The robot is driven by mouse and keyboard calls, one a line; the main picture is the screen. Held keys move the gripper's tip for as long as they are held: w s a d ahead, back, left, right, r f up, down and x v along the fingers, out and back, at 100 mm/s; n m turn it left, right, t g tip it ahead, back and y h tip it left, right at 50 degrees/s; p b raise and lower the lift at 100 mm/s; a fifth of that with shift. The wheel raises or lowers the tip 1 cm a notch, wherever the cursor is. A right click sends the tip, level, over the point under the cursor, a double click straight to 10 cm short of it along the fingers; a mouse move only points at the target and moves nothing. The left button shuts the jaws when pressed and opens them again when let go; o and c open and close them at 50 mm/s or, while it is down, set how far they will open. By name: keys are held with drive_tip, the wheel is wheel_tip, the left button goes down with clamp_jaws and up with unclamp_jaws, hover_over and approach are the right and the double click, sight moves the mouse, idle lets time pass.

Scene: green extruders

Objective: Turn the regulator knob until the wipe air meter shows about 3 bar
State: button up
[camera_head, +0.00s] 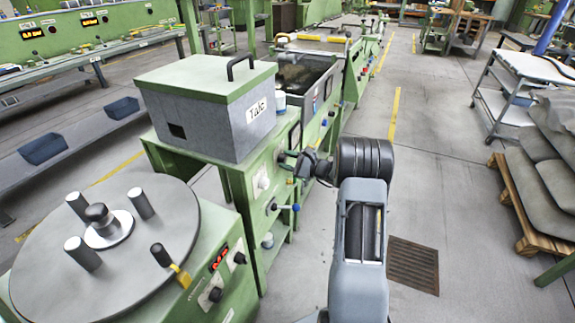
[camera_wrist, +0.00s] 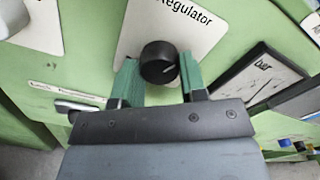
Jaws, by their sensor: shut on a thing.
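The black regulator knob (camera_wrist: 159,62) sits on a white plate (camera_wrist: 135,35) marked "Regulator" in the wrist view. It has a pale pointer line on its face. My gripper (camera_wrist: 158,75) has its green fingers on either side of the knob and is shut on it. The wipe air meter (camera_wrist: 268,82) seems to be the framed display at right, marked "bar"; its reading is too oblique to tell. In the head view my gripper (camera_head: 290,161) reaches the green machine's side panel (camera_head: 262,182), and the knob is hidden there.
A grey box with a green lid (camera_head: 205,75) stands on the machine. A round grey turntable (camera_head: 60,255) with upright pegs is at lower left. A wooden pallet with sacks (camera_head: 520,215) is at right. The floor between has a drain grate (camera_head: 413,264) and is otherwise clear.

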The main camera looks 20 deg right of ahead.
idle(0.4)
drive_tip(key=o, duration=0.9)
drive_tip(key=v, duration=1.3)
drive_tip(key=shift+s+d, duration=0.25)
